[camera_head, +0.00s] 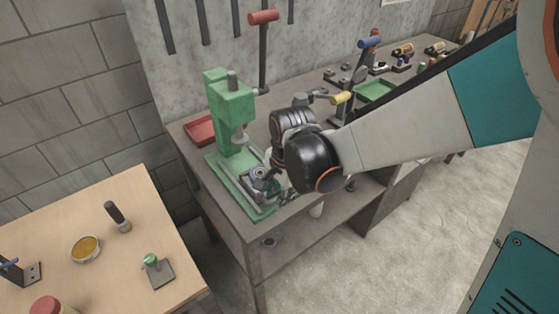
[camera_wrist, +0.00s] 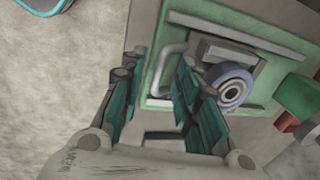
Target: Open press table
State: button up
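The green press (camera_head: 232,110) stands on the grey workbench. Its press table, a grey plate (camera_wrist: 222,50) with a grey bar handle (camera_wrist: 170,68) on its near side, sits between rails on the green base (camera_wrist: 270,32). A round blue-grey part with a hub (camera_wrist: 231,92) rests on the plate and shows in the head view (camera_head: 260,172). My gripper (camera_wrist: 157,68) is open at the front of the base. In the wrist view the handle appears between its fingertips, near the right finger; I cannot tell whether they touch. In the head view my wrist partly hides the gripper.
A red tray (camera_head: 200,131) lies behind the press, and a red-handled lever (camera_head: 263,50) stands by the wall. A yellow-handled tool (camera_head: 341,98) and green tray (camera_head: 375,90) are farther right. A wooden table (camera_head: 60,218) with small parts stands at left.

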jog(key=shift+r, duration=0.15)
notch_tip(320, 180, up, 8)
jog(key=s, duration=0.1)
jog(key=shift+s+d+f, duration=0.15)
jog(key=shift+d+f, duration=0.05)
jog(key=shift+d, duration=0.2)
jog(key=shift+f, duration=0.1)
jog(key=f, duration=0.2)
jog(key=w+f, duration=0.1)
jog(key=f, duration=0.4)
jog(key=shift+w+a+f, duration=0.15)
jog(key=shift+a+f, duration=0.15)
jog(key=shift+a, duration=0.1)
jog(key=shift+w, duration=0.15)
jog(key=shift+w+a, duration=0.1)
jog(key=shift+w, duration=0.1)
jog(key=w+d+r+t, duration=0.1)
jog(key=w+d+r, duration=0.1)
jog(key=d+r, duration=0.3)
jog(key=s+d+r+n+t, duration=0.2)
jog(key=s+d+r+n, duration=0.2)
jog(key=s+d+n, duration=0.1)
jog(key=s+d+r+n+t+h, duration=0.1)
jog(key=s+d+r+n, duration=0.4)
jog(key=s, duration=0.5)
jog(key=shift+d+r+n+t, duration=0.25)
jog(key=shift+d+n+t, duration=0.25)
jog(key=shift+d+t, duration=0.55)
